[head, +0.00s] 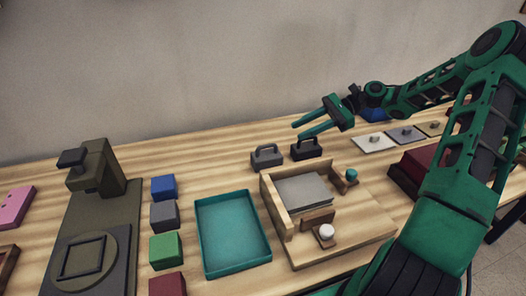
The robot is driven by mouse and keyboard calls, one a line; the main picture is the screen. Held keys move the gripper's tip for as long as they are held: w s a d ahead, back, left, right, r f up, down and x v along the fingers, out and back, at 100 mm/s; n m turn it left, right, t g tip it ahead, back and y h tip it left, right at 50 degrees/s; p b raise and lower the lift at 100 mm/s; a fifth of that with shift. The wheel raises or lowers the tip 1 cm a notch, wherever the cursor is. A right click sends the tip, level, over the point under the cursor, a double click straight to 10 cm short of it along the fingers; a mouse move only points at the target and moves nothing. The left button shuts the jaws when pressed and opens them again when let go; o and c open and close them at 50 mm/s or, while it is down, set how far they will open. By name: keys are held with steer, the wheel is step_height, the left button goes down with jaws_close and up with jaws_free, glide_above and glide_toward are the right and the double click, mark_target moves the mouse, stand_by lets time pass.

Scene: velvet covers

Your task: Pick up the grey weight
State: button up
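The grey weight (267,157) is a dark grey block with a loop handle on top. It stands upright on the wooden table, behind the teal tray and the wooden fixture. A similar black weight (306,148) stands just to its right. My gripper (297,130) is above and behind these two weights, its green fingers pointing left. The fingers are apart with nothing between them. The gripper appears clear of both weights; its exact height is hard to tell.
A teal tray (201,239) and a wooden fixture with a grey plate (302,190) lie in front. Colored blocks, including a grey block (164,215), line the left beside an olive press (98,172). Flat knobbed plates (376,142) and a dark red box (418,165) are right.

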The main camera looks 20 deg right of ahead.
mark_target(267, 155)
steer(key=shift+w+a+f, duration=0.1)
steer(key=shift+w+a, duration=0.1)
steer(key=shift+a, duration=0.1)
steer(key=shift+s+x, duration=0.15)
steer(key=shift+x, duration=2.35)
steer(key=shift+s+x, duration=0.1)
steer(key=shift+x, duration=2.35)
steer(key=shift+f, duration=0.15)
jaws_close()
steer(key=shift+w, duration=0.1)
